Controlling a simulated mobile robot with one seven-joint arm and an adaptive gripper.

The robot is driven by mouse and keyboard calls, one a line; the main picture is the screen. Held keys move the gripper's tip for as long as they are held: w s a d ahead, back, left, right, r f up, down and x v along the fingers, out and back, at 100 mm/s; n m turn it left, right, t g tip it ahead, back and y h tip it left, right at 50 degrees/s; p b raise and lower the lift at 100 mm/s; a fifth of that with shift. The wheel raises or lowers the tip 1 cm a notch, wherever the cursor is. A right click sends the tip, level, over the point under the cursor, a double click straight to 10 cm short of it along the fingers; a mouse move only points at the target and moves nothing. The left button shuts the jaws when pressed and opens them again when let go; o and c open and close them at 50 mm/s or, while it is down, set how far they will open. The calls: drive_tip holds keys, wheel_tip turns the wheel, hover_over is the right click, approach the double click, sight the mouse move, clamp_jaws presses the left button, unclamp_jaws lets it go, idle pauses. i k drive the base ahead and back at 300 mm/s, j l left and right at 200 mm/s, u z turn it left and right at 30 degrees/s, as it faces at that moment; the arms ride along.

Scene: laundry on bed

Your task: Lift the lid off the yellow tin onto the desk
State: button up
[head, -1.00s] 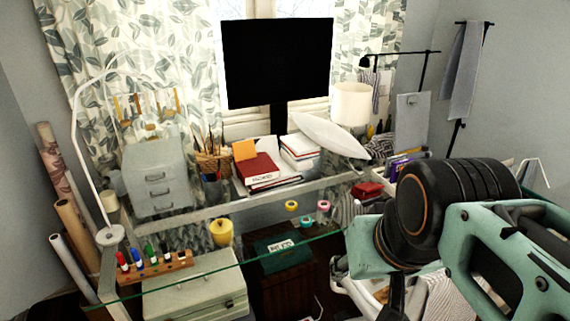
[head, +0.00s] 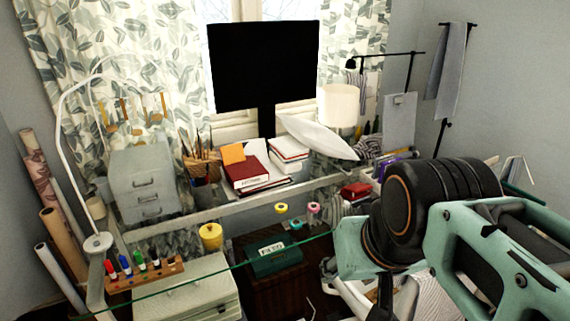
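The yellow tin (head: 210,236) stands upright left of the middle in the head view, near the front edge of the glass desk (head: 240,257). Its lid (head: 210,229) is on top, yellow too, with a small knob. My mint-green and black arm fills the right side of the view. The dark part at its low end, by the bottom edge, seems to be my gripper (head: 385,300). It is well to the right of the tin and apart from it. Its fingers cannot be made out, nor whether they hold anything.
A marker rack (head: 145,273) stands left of the tin. A grey drawer unit (head: 145,180), red book (head: 245,173), monitor (head: 263,65) and white lamp (head: 338,104) are behind. Small tape rolls (head: 281,208) lie to the right. A green box (head: 275,258) shows below the glass.

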sight(210, 230)
drive_tip(key=i+j+u, duration=0.2)
drive_tip(key=i+u, duration=0.2)
drive_tip(key=i+j+u, duration=0.1)
drive_tip(key=i+u, duration=0.3)
